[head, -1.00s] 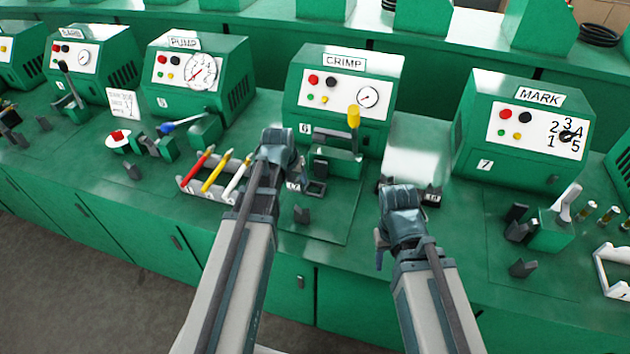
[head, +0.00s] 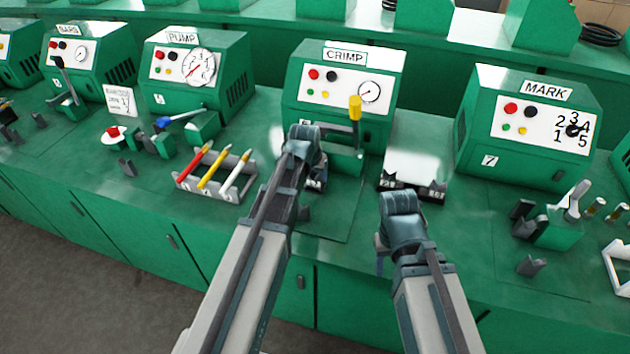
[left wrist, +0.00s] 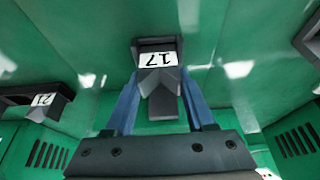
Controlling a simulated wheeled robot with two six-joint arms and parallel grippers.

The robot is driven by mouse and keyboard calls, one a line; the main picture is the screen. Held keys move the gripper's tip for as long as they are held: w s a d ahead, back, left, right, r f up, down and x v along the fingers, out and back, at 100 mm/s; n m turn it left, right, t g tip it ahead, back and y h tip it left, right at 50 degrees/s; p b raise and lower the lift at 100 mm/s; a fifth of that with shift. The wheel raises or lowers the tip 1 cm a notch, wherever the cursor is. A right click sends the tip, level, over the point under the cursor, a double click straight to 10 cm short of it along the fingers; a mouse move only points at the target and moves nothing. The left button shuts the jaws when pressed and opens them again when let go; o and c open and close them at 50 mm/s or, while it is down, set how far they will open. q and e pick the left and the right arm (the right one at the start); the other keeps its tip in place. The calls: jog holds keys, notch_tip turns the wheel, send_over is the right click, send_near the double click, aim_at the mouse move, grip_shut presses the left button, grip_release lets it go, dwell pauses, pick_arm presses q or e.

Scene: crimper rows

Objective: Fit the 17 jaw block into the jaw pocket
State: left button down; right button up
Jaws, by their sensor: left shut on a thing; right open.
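My left gripper (head: 312,163) is over the work plate in front of the CRIMP machine. It is shut on the 17 jaw block (left wrist: 158,58), a dark grey block with a white 17 label. In the left wrist view the block sits between the two blue fingers. In the head view only a sliver of the block (head: 314,184) shows beside the gripper. The jaw pocket is hidden by my left gripper and arm, so I cannot tell whether the block touches it. My right gripper (head: 398,208) is open and empty, in front of the dark spare jaw blocks.
The CRIMP machine (head: 342,92) stands behind, with a yellow-knobbed lever (head: 355,108) close to my left gripper. Spare jaw blocks (head: 389,181) and (head: 434,191) stand to the right. A rack of coloured pens (head: 243,190) is to the left.

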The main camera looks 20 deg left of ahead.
pick_arm(q)
jog(key=shift+f, duration=0.1)
jog(key=shift+f, duration=0.1)
pick_arm(e)
jog(key=shift+f, duration=0.15)
pick_arm(q)
jog(key=shift+f, duration=0.15)
pick_arm(e)
jog(key=shift+f, duration=0.15)
pick_arm(q)
jog(key=shift+c, duration=1.2)
grip_release()
jog(key=p+v, duration=1.1)
jog(key=v, duration=0.2)
jog(key=s+d+f+m+g, duration=0.1)
jog(key=s+d+g, duration=0.1)
jog(key=s+d, duration=0.4)
jog(key=s+d+f+m+g+y, duration=0.1)
jog(key=s+d+m+g, duration=0.1)
jog(key=s+d, duration=0.5)
jog(key=s, duration=0.6)
jog(key=shift+s+d+g+y, duration=0.15)
jog(key=shift+d+g+y, duration=0.15)
jog(key=shift+g, duration=0.1)
pick_arm(e)
notch_tip(320, 180, up, 12)
jog(key=shift+f, duration=0.25)
